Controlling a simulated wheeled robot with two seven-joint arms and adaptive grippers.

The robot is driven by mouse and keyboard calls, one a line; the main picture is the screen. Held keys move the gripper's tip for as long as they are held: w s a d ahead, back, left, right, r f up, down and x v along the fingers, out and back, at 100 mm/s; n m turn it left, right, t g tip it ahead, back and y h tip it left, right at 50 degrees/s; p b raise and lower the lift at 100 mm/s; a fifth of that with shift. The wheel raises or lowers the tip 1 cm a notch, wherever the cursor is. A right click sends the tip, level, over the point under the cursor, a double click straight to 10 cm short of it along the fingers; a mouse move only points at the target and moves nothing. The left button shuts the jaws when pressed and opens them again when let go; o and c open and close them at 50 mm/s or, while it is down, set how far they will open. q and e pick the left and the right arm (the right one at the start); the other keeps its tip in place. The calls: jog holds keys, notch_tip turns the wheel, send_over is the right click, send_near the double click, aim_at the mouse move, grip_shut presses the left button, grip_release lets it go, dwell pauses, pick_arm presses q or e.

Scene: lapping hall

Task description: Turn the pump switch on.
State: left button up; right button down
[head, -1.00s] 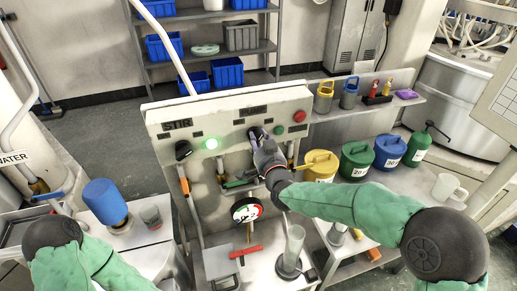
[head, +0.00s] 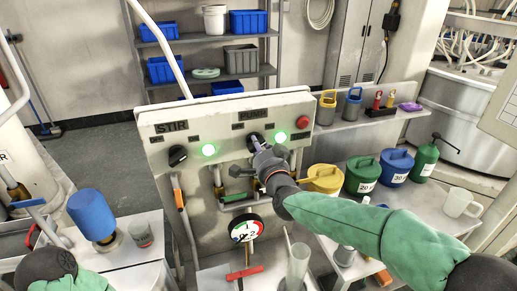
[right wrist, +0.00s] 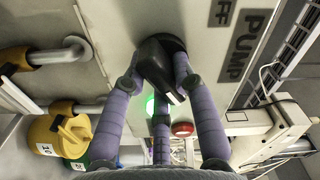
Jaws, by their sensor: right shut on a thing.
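The pump switch is a black knob (right wrist: 157,62) with a pale pointer line, on the upright white control panel (head: 200,158), beside the PUMP label (right wrist: 248,45). My right gripper (head: 257,146) is at the panel front and hides most of the knob in the head view. In the right wrist view its purple fingers (right wrist: 160,85) are around the knob and shut on it. The green pump lamp (head: 281,136) is lit; its glow also shows in the right wrist view (right wrist: 150,105). My left gripper is out of view; only part of my left arm shows at the bottom left.
The STIR knob (head: 178,155) and its lit green lamp (head: 208,150) are to the left. A red button (head: 303,122) is near the panel's right edge. A gauge (head: 245,228) and pipes are below. Coloured cans, such as the green can (head: 362,175), stand right.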

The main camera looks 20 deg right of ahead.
dwell(0.3)
jog(key=c, duration=1)
grip_release()
jog(key=shift+s, duration=0.15)
jog(key=s, duration=1.1)
jog(key=shift+s+d, duration=0.25)
jog(key=shift+s, duration=0.1)
